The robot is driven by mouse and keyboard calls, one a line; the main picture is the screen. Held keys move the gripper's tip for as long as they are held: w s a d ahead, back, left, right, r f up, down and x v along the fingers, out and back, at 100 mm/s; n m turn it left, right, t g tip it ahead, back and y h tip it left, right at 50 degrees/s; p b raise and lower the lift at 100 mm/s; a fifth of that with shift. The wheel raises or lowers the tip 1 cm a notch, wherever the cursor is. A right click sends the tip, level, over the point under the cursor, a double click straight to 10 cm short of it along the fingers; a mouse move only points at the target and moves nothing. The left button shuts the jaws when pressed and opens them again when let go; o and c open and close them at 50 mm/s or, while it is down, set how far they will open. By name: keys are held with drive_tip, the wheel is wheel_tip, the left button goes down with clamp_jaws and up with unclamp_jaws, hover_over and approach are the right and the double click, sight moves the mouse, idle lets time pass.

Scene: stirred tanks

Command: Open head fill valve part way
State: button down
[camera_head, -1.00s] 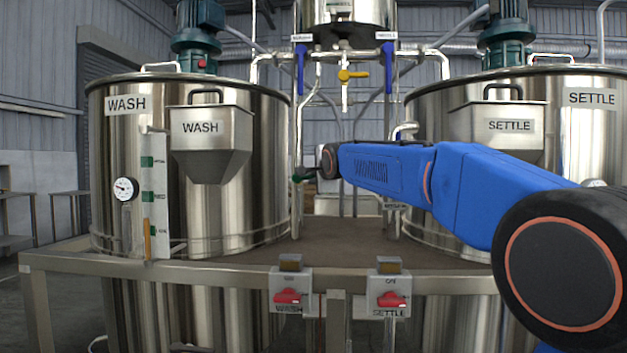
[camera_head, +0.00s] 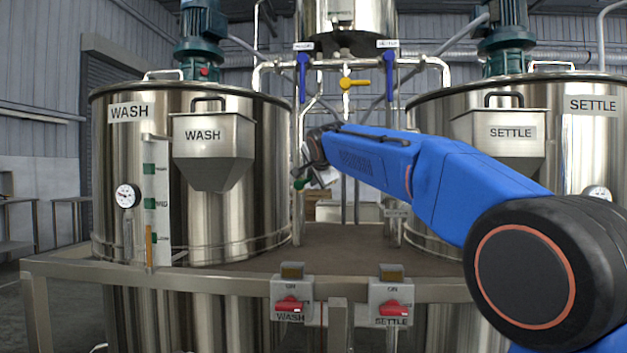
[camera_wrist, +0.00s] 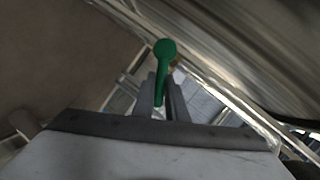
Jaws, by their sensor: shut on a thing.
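A green valve handle (camera_wrist: 165,58) with a round end stands between the fingertips of my gripper (camera_wrist: 161,92) in the wrist view. The fingers are shut on its narrow part. In the head view the green handle (camera_head: 300,183) shows small beside the left upright pipe, and my gripper (camera_head: 311,180) reaches it from the right. The valve body is hidden, and I see no readable label on it.
The WASH tank (camera_head: 245,220) stands at left, the SETTLE tank (camera_head: 590,150) at right. Two blue handles (camera_head: 303,75) (camera_head: 389,75) and a yellow handle (camera_head: 355,83) sit above on the pipes. Red switches (camera_head: 290,304) (camera_head: 390,306) are on the front rail. The deck between tanks is clear.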

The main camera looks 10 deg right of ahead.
drive_tip(key=c, duration=1.8)
unclamp_jaws()
drive_tip(key=shift+o, duration=0.2)
drive_tip(key=d+v, duration=0.1)
drive_tip(key=v, duration=1.6)
drive_tip(key=shift+s+a, duration=0.2)
drive_tip(key=shift+a, duration=0.3)
drive_tip(key=shift+r, duration=0.1)
